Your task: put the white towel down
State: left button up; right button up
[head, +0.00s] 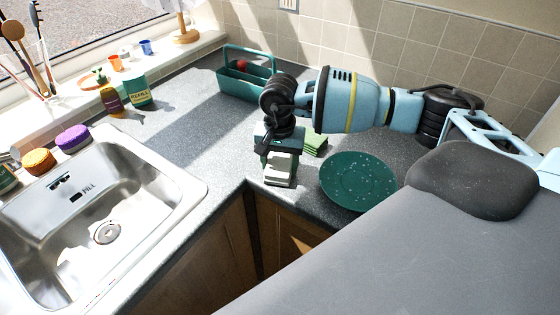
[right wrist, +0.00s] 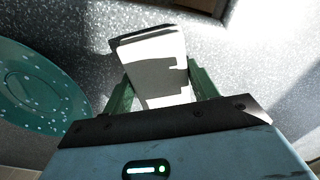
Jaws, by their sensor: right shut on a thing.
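The white towel (head: 281,168) is a small folded block in the head view, near the inner corner of the worktop. My right gripper (head: 279,155) points down and is shut on it. In the right wrist view the white towel (right wrist: 155,62) sits between the two green fingers of the right gripper (right wrist: 163,88), with its far end sticking out past them. Whether its underside touches the grey worktop (head: 195,120) cannot be told. My left gripper is not in view.
A dark green speckled plate (head: 358,181) lies just right of the gripper. Folded green cloths (head: 315,143) lie behind it. A teal caddy (head: 243,80) stands at the back. The metal sink (head: 90,215) is at left. Worktop left of the gripper is clear.

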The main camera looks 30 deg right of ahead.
aim_at(280, 162)
jog(key=shift+f, duration=0.2)
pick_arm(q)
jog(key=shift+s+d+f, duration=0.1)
pick_arm(e)
jog(key=o, duration=0.9)
jog(key=shift+r, duration=0.3)
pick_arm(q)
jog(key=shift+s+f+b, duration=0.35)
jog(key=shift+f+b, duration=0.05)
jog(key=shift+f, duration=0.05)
pick_arm(e)
notch_tip(280, 162, up, 12)
jog(key=shift+f, duration=0.1)
